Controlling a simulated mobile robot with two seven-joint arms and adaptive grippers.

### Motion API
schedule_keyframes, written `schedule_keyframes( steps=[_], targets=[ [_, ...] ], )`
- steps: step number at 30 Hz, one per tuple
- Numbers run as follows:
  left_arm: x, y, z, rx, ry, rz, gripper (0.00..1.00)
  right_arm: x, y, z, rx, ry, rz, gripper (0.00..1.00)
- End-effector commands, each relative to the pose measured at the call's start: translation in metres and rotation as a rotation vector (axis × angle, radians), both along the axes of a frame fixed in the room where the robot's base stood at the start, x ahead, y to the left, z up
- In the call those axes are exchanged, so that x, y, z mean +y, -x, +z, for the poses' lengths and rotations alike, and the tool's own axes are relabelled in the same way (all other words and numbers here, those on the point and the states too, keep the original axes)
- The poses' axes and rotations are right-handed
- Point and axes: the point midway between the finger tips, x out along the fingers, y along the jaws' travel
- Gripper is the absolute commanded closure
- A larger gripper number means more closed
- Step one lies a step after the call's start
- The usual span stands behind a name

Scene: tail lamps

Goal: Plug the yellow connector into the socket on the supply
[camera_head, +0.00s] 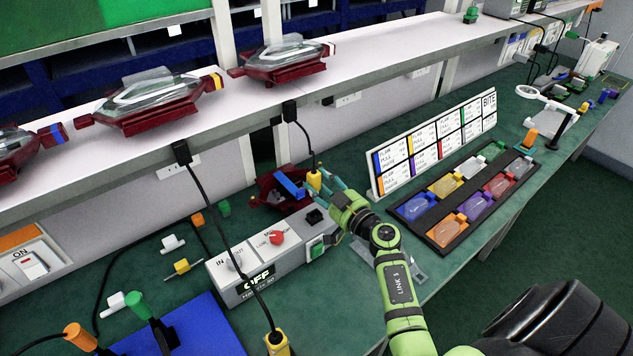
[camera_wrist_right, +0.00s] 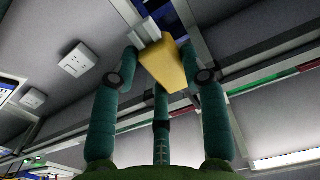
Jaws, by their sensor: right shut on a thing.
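The yellow connector (camera_head: 314,180) hangs on a black cable that comes down from the shelf edge. My right gripper (camera_head: 322,190) is shut on it, above the back right end of the supply. The right wrist view shows the yellow connector (camera_wrist_right: 169,66) between teal fingers, with pale prongs at its far end. The supply (camera_head: 270,258) is a pale grey box with an OFF display, a red knob, IN and OUT marks and a green switch. A black block (camera_head: 315,216) sits on its top, just below the gripper; I cannot tell whether it is the socket. My left gripper is out of view.
A dark red lamp (camera_head: 268,190) with a blue part lies behind the supply. Another yellow connector (camera_head: 277,343) is at the bottom edge. A tray (camera_head: 432,231) of coloured lamps and a label board (camera_head: 377,192) stand right. Red lamps (camera_head: 150,116) lie on the shelf.

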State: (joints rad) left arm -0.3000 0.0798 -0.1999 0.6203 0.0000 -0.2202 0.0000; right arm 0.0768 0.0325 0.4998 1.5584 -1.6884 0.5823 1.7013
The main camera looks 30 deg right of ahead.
Motion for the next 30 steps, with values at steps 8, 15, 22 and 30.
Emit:
schedule_keyframes(
  steps=[8,15,22,30],
  targets=[
    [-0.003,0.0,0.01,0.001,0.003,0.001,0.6,0.0,0.001,0.002,0.003,-0.001,0.003,0.9],
    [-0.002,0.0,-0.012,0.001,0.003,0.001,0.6,0.001,0.002,-0.028,0.002,-0.001,0.004,0.9],
    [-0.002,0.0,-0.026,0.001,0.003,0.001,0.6,0.0,0.002,-0.049,0.002,0.001,0.003,0.9],
    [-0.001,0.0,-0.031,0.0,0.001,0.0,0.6,0.0,0.002,-0.056,0.001,0.001,0.003,0.9]
  ],
)
